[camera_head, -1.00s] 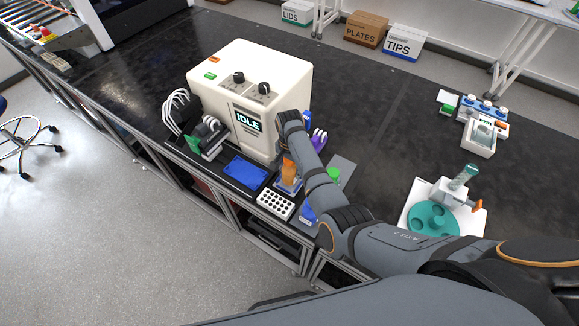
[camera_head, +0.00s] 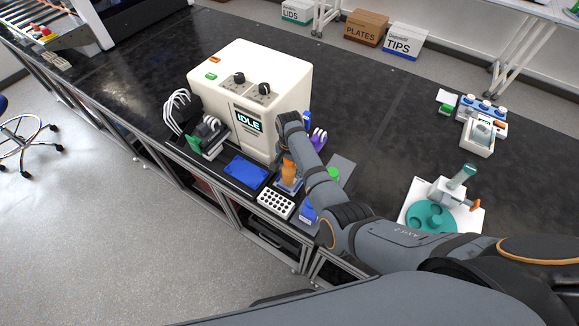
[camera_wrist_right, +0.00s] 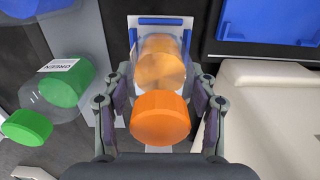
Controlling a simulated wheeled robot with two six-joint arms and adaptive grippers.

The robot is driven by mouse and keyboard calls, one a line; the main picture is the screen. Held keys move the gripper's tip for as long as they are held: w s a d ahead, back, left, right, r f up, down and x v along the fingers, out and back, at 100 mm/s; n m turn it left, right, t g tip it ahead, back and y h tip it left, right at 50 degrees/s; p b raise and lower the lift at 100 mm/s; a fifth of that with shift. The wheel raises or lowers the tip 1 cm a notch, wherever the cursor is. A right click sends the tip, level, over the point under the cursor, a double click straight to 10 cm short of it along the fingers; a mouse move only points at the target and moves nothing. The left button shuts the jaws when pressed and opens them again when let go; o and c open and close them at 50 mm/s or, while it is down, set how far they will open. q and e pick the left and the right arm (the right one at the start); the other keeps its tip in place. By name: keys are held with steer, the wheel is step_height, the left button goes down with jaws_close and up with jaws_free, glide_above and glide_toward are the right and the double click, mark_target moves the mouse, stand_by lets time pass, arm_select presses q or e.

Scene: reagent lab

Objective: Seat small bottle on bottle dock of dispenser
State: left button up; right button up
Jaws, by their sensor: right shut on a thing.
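The small bottle (camera_head: 288,169) is orange and stands in front of the dispenser (camera_head: 222,104), a cream box whose screen reads IDLE. In the right wrist view its orange cap (camera_wrist_right: 160,118) is nearest the camera and its clear orange body (camera_wrist_right: 160,62) lies beyond. My right gripper (camera_wrist_right: 160,92) is shut on the bottle, one finger on each side. The bottle dock (camera_wrist_right: 160,20) shows as a pale plate with blue bars around the bottle's far end. I cannot tell whether the bottle's base touches it. My left gripper is not in view.
A green-capped bottle labelled GREEN (camera_wrist_right: 66,84) is close to the left of my right gripper in the wrist view. A blue tray (camera_head: 246,171) and a white rack with holes (camera_head: 276,203) lie near the bench edge. A teal round device (camera_head: 432,217) stands at right.

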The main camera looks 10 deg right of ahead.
steer(key=shift+r, duration=0.1)
steer(key=shift+f, duration=0.25)
steer(key=shift+f, duration=0.25)
stand_by(0.4)
steer(key=shift+r, duration=0.1)
steer(key=shift+f, duration=0.2)
stand_by(0.4)
steer(key=o, duration=1.4)
steer(key=shift+o, duration=0.2)
